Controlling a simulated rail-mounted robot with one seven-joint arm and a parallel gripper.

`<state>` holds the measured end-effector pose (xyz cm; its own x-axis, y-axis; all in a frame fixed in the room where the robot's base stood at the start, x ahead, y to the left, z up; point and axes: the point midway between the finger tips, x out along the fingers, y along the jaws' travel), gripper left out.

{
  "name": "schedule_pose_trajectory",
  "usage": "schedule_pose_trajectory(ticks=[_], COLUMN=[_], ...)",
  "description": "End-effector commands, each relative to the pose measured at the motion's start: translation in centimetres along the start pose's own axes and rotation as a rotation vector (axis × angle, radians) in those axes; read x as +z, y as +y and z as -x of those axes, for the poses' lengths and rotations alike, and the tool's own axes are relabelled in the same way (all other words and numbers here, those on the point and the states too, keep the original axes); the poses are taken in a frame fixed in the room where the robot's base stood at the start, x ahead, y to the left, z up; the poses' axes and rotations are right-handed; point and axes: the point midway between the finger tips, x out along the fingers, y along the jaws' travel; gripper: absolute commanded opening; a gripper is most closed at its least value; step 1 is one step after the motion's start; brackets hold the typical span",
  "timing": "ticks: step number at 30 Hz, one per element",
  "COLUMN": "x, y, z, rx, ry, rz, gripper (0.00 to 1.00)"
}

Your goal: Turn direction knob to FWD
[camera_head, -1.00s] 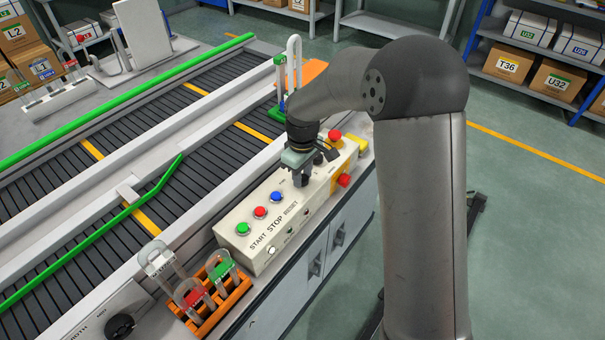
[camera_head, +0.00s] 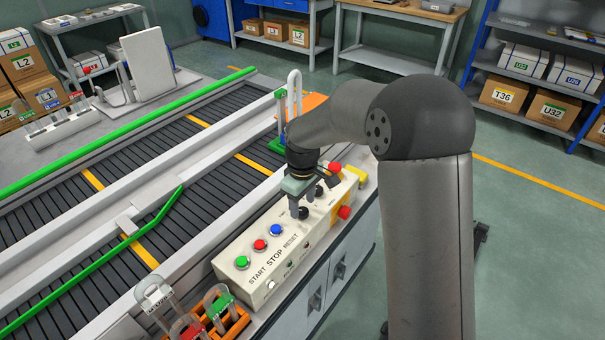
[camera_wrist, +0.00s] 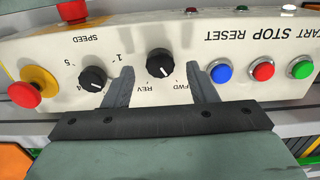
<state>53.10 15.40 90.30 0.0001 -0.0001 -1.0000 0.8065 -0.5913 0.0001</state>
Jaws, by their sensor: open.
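The direction knob (camera_wrist: 160,63) is black and round with a white pointer mark, on the pale control panel (camera_wrist: 225,42). The labels REV and FWD appear upside down beside it in the wrist view. I cannot tell exactly which label the mark points to. My gripper (camera_wrist: 162,88) is open, with one finger on each side of the knob in this view and a gap to each. It also shows over the panel in the head view (camera_head: 303,208). I cannot tell how far the fingertips are above the panel face.
The black speed knob (camera_wrist: 93,79) sits just left of the left finger in the wrist view. A red emergency button (camera_wrist: 24,94) is farther left. Blue (camera_wrist: 221,73), red (camera_wrist: 263,71) and green (camera_wrist: 301,69) buttons lie right. A conveyor (camera_head: 150,190) runs behind the panel.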

Motion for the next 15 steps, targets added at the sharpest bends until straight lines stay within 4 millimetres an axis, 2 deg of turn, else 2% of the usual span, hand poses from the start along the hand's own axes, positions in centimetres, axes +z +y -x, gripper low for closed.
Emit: schedule_pose_trajectory(ticks=[9, 15], x=[-0.1, -0.1], y=[0.1, 0.0], z=[7.7, 12.2], rx=[0.004, 0.003], ry=[0.005, 0.004], rz=[0.0, 0.0], gripper=[0.52, 0.52])
